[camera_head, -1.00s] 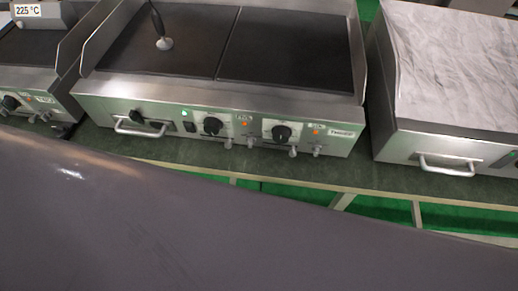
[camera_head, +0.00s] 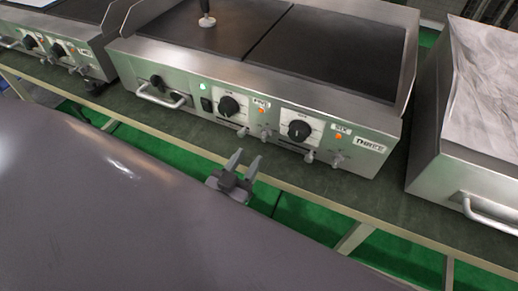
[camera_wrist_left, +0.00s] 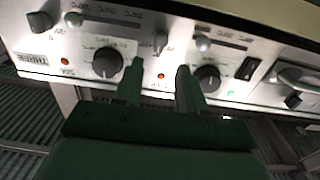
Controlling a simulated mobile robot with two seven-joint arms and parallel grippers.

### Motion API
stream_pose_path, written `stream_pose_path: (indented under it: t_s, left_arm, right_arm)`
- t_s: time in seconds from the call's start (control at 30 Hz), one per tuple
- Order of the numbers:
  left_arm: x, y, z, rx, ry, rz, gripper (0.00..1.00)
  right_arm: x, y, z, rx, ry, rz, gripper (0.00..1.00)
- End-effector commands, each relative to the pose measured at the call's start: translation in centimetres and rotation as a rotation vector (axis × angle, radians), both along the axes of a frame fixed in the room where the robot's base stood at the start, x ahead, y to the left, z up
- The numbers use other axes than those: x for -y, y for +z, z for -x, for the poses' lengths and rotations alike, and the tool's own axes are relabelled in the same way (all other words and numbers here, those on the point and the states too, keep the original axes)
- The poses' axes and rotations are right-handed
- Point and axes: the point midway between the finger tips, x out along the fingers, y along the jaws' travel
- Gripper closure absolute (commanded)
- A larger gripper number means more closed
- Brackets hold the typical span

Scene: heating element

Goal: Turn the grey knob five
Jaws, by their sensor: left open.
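A steel griddle (camera_head: 320,92) has a front panel with a row of small grey knobs along its lower edge. From left to right in the head view they are a first (camera_head: 242,132), a second (camera_head: 265,133), a third (camera_head: 308,156) and a fourth (camera_head: 338,160). My left gripper (camera_head: 242,163) is open and empty in front of and below the panel. In the left wrist view, upside down, the gripper's open fingers (camera_wrist_left: 160,67) point at the panel, with one grey knob (camera_wrist_left: 160,42) showing between and beyond the tips. My right gripper is not in view.
Larger black dials (camera_head: 229,105) (camera_head: 299,130) sit above the grey knobs. A handle (camera_head: 162,97) sticks out at the panel's left. A green counter strip (camera_head: 205,140) runs in front. Other appliances stand at left (camera_head: 60,45) and right (camera_head: 470,150).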

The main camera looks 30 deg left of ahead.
Motion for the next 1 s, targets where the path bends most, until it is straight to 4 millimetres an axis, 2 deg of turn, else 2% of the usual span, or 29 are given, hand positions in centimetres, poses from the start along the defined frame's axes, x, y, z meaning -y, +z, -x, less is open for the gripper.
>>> stream_pose_path:
  t_s: [0.53,0.7,0.97,1.0]
  left_arm:
    - [-0.5,0.1,-6.1,0.009,0.008,-0.001,0.6]
    - [-0.6,0.1,-7.0,0.008,0.008,0.001,0.6]
    - [-0.6,0.1,-7.1,0.007,0.008,0.001,0.6]
    - [-0.6,0.1,-7.1,0.007,0.008,0.001,0.66]
  right_arm:
    - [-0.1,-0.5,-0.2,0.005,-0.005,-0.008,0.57]
    - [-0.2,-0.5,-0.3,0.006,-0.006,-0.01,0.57]
    - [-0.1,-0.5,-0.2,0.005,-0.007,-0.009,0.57]
    - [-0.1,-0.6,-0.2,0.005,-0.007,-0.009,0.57]
